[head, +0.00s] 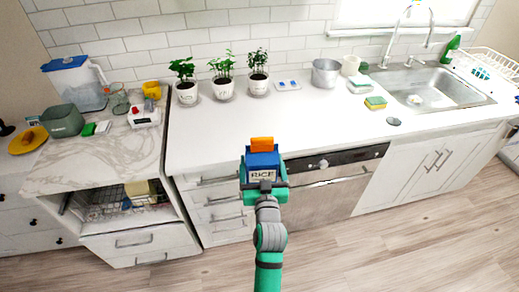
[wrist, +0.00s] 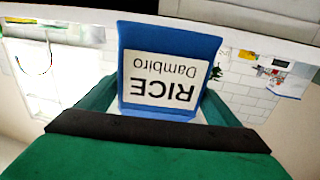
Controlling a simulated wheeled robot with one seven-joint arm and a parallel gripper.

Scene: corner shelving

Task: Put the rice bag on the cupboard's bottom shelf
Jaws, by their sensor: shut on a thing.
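The rice bag (head: 262,162) is blue with a white RICE label and an orange top. My gripper (head: 264,184) is shut on it and holds it up in front of the counter's front edge, in the middle of the head view. In the wrist view the bag (wrist: 168,70) sits between the two green fingers (wrist: 160,108), with its label upside down. No cupboard that I can identify as the one with the bottom shelf shows clearly; closed white cabinet doors (head: 425,172) are under the sink.
The white counter (head: 330,115) carries potted plants (head: 222,88), a metal pot (head: 326,73) and sponges (head: 375,103) by the sink (head: 435,90). A marble-topped unit (head: 75,165) with an open compartment holding a wire rack (head: 110,203) stands left. The wooden floor (head: 400,245) is clear.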

